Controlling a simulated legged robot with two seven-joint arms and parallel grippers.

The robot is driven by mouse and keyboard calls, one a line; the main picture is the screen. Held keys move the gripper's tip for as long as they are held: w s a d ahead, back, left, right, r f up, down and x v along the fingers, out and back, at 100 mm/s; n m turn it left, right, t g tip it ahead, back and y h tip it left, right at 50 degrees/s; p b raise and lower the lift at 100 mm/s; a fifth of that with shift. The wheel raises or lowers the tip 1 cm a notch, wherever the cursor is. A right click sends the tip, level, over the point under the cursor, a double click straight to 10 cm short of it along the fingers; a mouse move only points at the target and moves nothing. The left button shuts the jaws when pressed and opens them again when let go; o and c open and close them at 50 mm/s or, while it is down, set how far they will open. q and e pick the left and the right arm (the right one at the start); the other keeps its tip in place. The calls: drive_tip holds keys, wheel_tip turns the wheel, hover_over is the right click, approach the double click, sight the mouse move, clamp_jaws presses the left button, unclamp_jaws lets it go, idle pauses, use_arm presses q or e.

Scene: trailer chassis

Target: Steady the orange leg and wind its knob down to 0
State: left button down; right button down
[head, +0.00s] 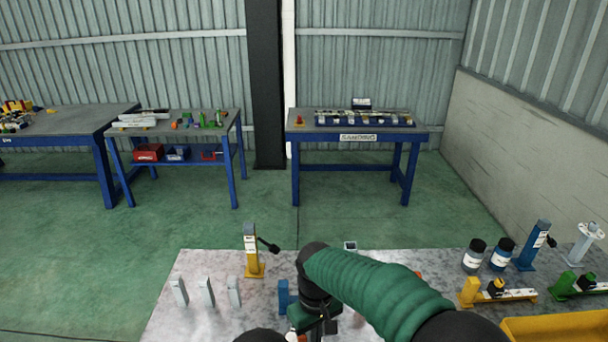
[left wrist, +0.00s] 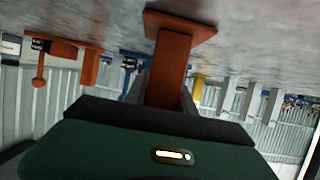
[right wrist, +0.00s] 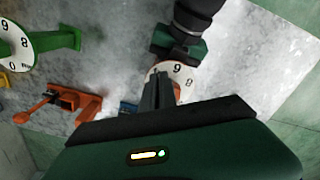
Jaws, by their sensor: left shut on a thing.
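In the left wrist view the orange leg (left wrist: 170,70) runs from its square foot plate into my left gripper (left wrist: 168,100), whose fingers close on its sides. In the right wrist view a white numbered dial (right wrist: 184,75) shows just beyond my right gripper (right wrist: 157,76). The right fingers look together, with their tips over the dial. The knob itself and the pointer's reading are hidden. My left gripper also shows in the right wrist view (right wrist: 185,38), close to the dial. In the head view my arms cover the orange leg.
On the grey table stand a yellow jack (head: 251,252), several grey posts (head: 206,291), a blue jack (head: 535,245), two bottles (head: 474,256) and a yellow tray (head: 560,327). Workbenches stand behind.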

drive_tip(key=shift+w+d, duration=0.1)
idle(0.4)
drive_tip(key=shift+d+r, duration=0.1)
drive_tip(key=shift+d, duration=0.1)
drive_tip(key=r, duration=0.6)
drive_tip(key=shift+s, duration=0.2)
drive_tip(key=shift+s+a+f, duration=0.15)
drive_tip(key=shift+a+f, duration=0.25)
drive_tip(key=shift+f, duration=0.65)
drive_tip(key=shift+s+a+f, duration=0.15)
drive_tip(key=shift+a+f, duration=0.3)
drive_tip(key=shift+f, duration=0.55)
drive_tip(key=shift+s+a+f, duration=0.15)
drive_tip(key=shift+a+f, duration=0.25)
drive_tip(key=shift+f, duration=0.65)
drive_tip(key=shift+w, duration=0.1)
